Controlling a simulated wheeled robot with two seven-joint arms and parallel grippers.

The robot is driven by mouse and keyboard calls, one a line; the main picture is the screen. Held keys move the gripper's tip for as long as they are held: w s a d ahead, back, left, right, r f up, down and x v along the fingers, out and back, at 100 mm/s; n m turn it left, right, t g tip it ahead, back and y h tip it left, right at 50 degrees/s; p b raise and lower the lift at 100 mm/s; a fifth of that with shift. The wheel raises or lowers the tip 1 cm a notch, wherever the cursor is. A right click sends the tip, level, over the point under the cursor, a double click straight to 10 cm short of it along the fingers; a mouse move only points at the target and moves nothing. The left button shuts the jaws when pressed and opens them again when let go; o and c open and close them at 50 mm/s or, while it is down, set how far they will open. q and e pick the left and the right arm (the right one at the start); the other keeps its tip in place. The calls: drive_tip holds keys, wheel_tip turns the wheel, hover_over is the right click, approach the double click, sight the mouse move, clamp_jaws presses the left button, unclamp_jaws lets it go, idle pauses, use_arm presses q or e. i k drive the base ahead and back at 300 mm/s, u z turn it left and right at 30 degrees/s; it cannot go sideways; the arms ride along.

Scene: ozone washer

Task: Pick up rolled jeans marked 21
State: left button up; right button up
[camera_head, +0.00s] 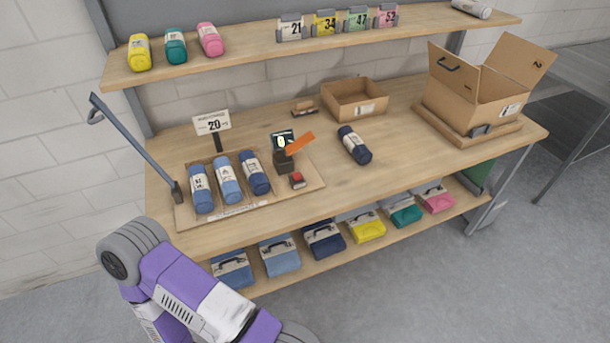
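Three rolled jeans in blue shades lie side by side on a flat wooden tray (238,214) at the left of the table: a mid-blue roll (201,189), a lighter blue roll (228,180) and a dark blue roll (255,173). A separate dark navy roll (354,145) lies alone near the middle of the table. Each roll has a pale label, too small to read, so I cannot tell which is marked 21. A purple and white arm of mine shows at the bottom left. Neither gripper is in view.
A sign reading 20 (212,123) stands behind the tray rolls, beside a small device (284,144). The upper shelf holds a card marked 21 (291,28). An open carton (463,104) and shallow box (356,97) stand behind. Folded items with handles (324,238) fill the lower shelf.

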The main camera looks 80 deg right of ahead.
sight(261, 186)
drive_tip(key=k, duration=0.25)
drive_tip(key=z, duration=1.05)
